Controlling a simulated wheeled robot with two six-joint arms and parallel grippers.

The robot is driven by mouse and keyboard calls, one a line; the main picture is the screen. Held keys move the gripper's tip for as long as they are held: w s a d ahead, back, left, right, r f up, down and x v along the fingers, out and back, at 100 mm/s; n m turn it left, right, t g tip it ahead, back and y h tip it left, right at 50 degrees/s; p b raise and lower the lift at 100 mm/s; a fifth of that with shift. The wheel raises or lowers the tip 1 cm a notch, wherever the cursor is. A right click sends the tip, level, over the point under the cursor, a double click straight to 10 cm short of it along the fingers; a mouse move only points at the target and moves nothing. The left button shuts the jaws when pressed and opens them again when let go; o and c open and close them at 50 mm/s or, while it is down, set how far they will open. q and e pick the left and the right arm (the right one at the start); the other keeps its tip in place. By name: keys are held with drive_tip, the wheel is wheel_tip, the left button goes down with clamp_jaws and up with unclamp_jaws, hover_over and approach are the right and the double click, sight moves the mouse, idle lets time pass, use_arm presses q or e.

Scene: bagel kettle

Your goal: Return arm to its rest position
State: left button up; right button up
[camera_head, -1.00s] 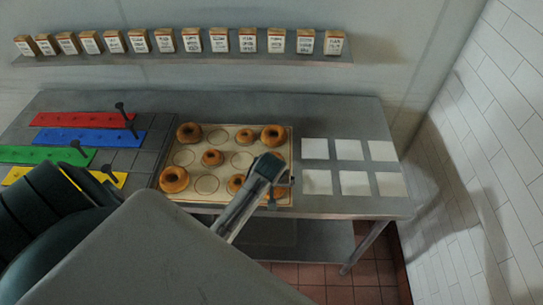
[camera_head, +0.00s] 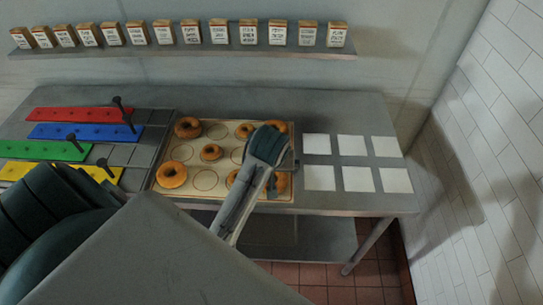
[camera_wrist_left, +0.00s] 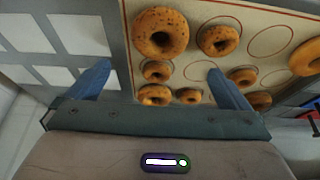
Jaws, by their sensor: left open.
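My left arm (camera_head: 243,198) reaches from the bottom left over the right part of the bagel tray (camera_head: 215,197). Its gripper (camera_head: 286,165) is above the tray's right side, and the wrist hides most of its fingers in the head view. In the left wrist view the gripper (camera_wrist_left: 162,85) is open, with two blue fingers spread wide and nothing held between them. Bagels (camera_wrist_left: 160,32) lie on the tray beyond the fingers, apparently clear of them. My right gripper is not in view.
Several bagels (camera_head: 171,174) sit on the tray's printed circles; some circles are bare. White squares (camera_head: 320,178) lie to the right. Red, blue, green and yellow strips (camera_head: 80,114) with dark upright pegs lie left. A shelf of small boxes (camera_head: 190,31) runs along the back wall.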

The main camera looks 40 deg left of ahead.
use_arm(q)
drive_tip(key=shift+r, duration=0.15)
idle(0.4)
drive_tip(key=s+d+f+m+h, duration=0.1)
drive_tip(key=s+f+m, duration=0.25)
drive_tip(key=s, duration=0.65)
drive_tip(key=s+f+m, duration=0.3)
drive_tip(key=s+m, duration=0.1)
drive_tip(key=s, duration=0.6)
wheel_tip(320, 180, down, 37)
drive_tip(key=a+g+b, duration=0.2)
drive_tip(key=a+b, duration=0.1)
drive_tip(key=b, duration=0.3)
drive_tip(key=s+f+b, duration=0.2)
drive_tip(key=s+f, duration=0.6)
drive_tip(key=f, duration=0.3)
drive_tip(key=s+f+b, duration=0.2)
drive_tip(key=s+f, duration=0.7)
drive_tip(key=f, duration=0.2)
drive_tip(key=shift+s+a+f+n+g+h+b, duration=0.25)
drive_tip(key=shift+a+f+n+g+h+b, duration=0.05)
drive_tip(key=shift+f+n+b, duration=0.15)
